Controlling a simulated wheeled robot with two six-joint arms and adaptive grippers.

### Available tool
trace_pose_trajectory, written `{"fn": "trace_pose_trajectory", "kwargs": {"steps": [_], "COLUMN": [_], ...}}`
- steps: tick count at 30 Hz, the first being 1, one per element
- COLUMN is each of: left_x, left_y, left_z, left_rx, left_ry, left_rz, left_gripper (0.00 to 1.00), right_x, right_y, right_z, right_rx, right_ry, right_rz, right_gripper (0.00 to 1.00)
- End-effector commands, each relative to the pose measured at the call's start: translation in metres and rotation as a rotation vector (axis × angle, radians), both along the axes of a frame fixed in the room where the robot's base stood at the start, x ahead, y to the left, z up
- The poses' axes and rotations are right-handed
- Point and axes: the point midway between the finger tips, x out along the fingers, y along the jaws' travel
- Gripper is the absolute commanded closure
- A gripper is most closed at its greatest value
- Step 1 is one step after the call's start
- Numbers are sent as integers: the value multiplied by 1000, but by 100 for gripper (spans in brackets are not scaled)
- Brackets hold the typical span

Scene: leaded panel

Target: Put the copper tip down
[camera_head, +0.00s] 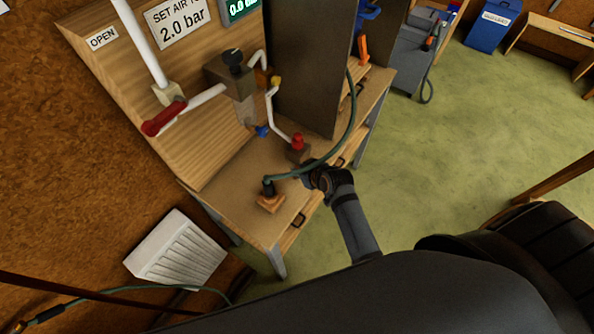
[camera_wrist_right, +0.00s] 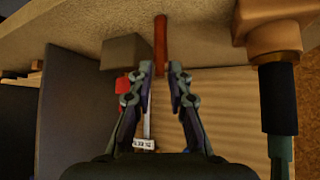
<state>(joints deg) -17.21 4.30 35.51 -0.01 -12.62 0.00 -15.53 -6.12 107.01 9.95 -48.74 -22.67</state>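The copper tip (camera_wrist_right: 160,42) is a slim reddish-brown rod in the right wrist view. Its near end lies between the fingertips of my right gripper (camera_wrist_right: 161,70), which look closed against its sides. Its far end shows against the tan bench top, and I cannot tell whether it touches. In the head view my right gripper (camera_head: 316,177) is at the front edge of the bench (camera_head: 232,190), beside a small brown block with a red knob (camera_head: 298,143). The tip cannot be made out there. My left gripper is not in view.
A wooden block (camera_head: 271,203) holds a black-handled tool (camera_head: 268,188) with a green hose (camera_head: 345,135) arching past my right gripper. White pipes and a red valve handle (camera_head: 164,118) are on the backboard. A dark upright panel (camera_head: 308,65) stands behind. Bare bench top lies left of the gripper.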

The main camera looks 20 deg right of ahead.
Motion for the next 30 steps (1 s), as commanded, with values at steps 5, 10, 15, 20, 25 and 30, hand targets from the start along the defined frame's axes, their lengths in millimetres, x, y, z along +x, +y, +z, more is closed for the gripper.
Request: {"fn": "trace_pose_trajectory", "kwargs": {"steps": [5,10,15,20,25,30], "left_x": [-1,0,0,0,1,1], "left_y": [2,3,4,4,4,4], "left_z": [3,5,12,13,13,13], "left_rx": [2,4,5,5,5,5], "left_ry": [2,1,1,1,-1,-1], "left_rz": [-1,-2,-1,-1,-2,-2], "left_gripper": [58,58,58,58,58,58], "right_x": [9,16,36,45,45,45], "right_y": [3,4,10,12,12,12], "right_z": [-9,-16,-35,-45,-47,-47], "right_rx": [0,0,-1,-1,-1,-1], "right_ry": [0,0,2,0,0,0], "right_rz": [0,0,0,0,0,-1], "right_gripper": [82,82,82,82,82,99]}}
